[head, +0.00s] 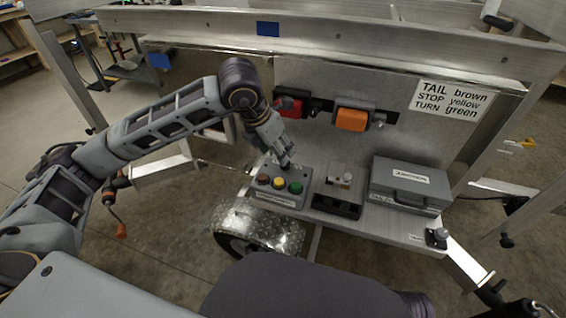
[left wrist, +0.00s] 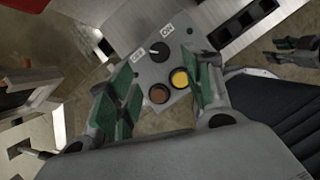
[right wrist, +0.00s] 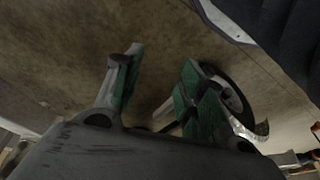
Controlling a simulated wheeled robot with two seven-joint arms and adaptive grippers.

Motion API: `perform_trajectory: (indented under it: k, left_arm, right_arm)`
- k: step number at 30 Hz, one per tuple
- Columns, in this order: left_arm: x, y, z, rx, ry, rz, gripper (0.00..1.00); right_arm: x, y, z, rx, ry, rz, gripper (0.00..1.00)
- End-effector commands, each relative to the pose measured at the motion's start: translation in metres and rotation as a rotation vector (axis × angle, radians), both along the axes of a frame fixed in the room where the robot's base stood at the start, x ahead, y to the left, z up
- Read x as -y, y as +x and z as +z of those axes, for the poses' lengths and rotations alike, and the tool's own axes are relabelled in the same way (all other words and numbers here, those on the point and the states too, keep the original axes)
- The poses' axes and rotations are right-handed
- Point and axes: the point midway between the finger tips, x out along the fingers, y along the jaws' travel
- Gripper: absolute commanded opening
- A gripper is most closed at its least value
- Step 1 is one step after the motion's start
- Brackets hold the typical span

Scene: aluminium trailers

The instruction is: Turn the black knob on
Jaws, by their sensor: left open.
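The black knob (left wrist: 158,50) sits on a grey control box (head: 262,195), between an OFF label (left wrist: 137,63) and an ON label (left wrist: 167,28). Which label it points at is hard to tell. My left gripper (head: 286,163) is above the back of the box and hides the knob in the head view. In the left wrist view, its open fingers stand apart on either side of the knob. My right gripper (right wrist: 160,58) is open and empty over the floor.
Right of the box are a black tray (head: 336,207) with a small device above it and a grey case (head: 408,185). Red (head: 289,106) and orange (head: 351,119) items hang on the panel behind. A trailer fender (head: 262,225) lies below the box.

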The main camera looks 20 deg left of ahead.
Motion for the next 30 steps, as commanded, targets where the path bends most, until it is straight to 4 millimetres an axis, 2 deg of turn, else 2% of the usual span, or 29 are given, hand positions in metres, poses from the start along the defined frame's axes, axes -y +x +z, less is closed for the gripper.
perform_trajectory:
  k: [3, 15, 21, 30]
  left_arm:
    - [0.003, 0.005, -0.017, -0.002, 0.000, 0.000, 0.51]
    - [0.010, 0.022, -0.060, -0.001, 0.000, 0.000, 0.51]
    - [0.012, 0.025, -0.068, 0.000, 0.000, -0.001, 0.51]
    - [0.012, 0.026, -0.069, 0.000, 0.000, -0.001, 0.51]
  right_arm:
    - [-0.001, 0.001, 0.004, 0.008, 0.003, 0.002, 0.40]
    - [-0.003, -0.003, 0.015, 0.024, 0.014, 0.005, 0.40]
    - [-0.004, -0.004, 0.021, 0.029, 0.017, 0.007, 0.40]
    - [-0.004, -0.002, 0.021, 0.032, 0.017, 0.007, 0.40]
